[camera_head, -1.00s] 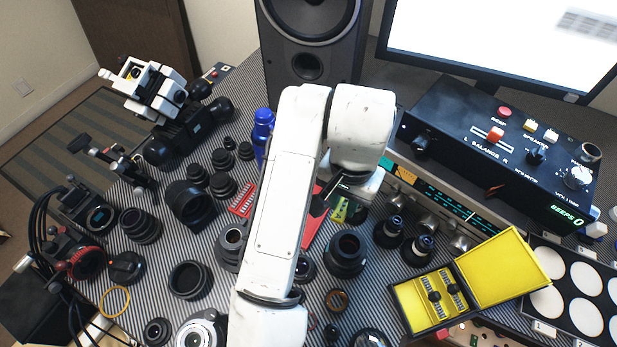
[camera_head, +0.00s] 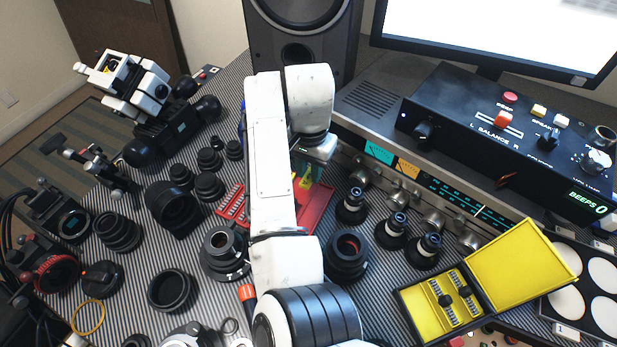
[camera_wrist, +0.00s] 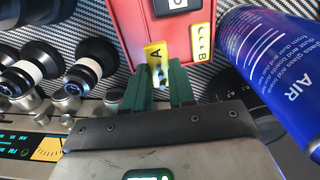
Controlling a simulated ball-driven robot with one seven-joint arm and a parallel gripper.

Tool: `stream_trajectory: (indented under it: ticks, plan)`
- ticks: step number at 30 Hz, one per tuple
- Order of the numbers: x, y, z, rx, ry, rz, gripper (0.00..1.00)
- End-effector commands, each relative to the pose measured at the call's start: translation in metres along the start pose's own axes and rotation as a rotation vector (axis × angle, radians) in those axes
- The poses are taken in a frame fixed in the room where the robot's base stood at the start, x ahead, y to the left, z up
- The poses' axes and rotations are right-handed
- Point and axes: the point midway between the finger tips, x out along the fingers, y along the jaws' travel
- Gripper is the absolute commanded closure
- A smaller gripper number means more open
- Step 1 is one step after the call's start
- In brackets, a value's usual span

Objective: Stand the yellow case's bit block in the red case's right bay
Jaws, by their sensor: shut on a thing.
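The yellow case (camera_head: 413,305) lies open at the right of the head view. Two grey bit blocks (camera_head: 437,291) with black knobs sit in its tray. The red case (camera_head: 318,205) is partly hidden behind my arm; part of it also shows in the wrist view (camera_wrist: 127,32). My gripper (camera_head: 303,178) is over the red case. In the wrist view my green-fingered gripper (camera_wrist: 161,85) is shut on a yellow piece marked A (camera_wrist: 155,54). A yellow piece marked B (camera_wrist: 201,42) is at the red case's right side. Whether the held piece touches the case is unclear.
A blue air can (camera_wrist: 272,75) stands close on the right in the wrist view. Several dark lens parts (camera_head: 347,255) crowd the striped table. A receiver (camera_head: 405,168) and a black control box (camera_head: 500,145) stand behind. Three small eyepieces (camera_head: 392,232) stand in front of the receiver.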

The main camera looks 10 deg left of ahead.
Motion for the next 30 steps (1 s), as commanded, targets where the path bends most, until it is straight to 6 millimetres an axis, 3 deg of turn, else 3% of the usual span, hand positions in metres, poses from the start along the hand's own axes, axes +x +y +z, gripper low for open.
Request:
stream_trajectory:
  ticks: [9,30]
  plan:
    - [0.033,-0.003,-0.001,-0.001,-0.002,0.0,1.0]
    - [0.046,-0.003,-0.002,0.0,0.0,-0.001,1.0]
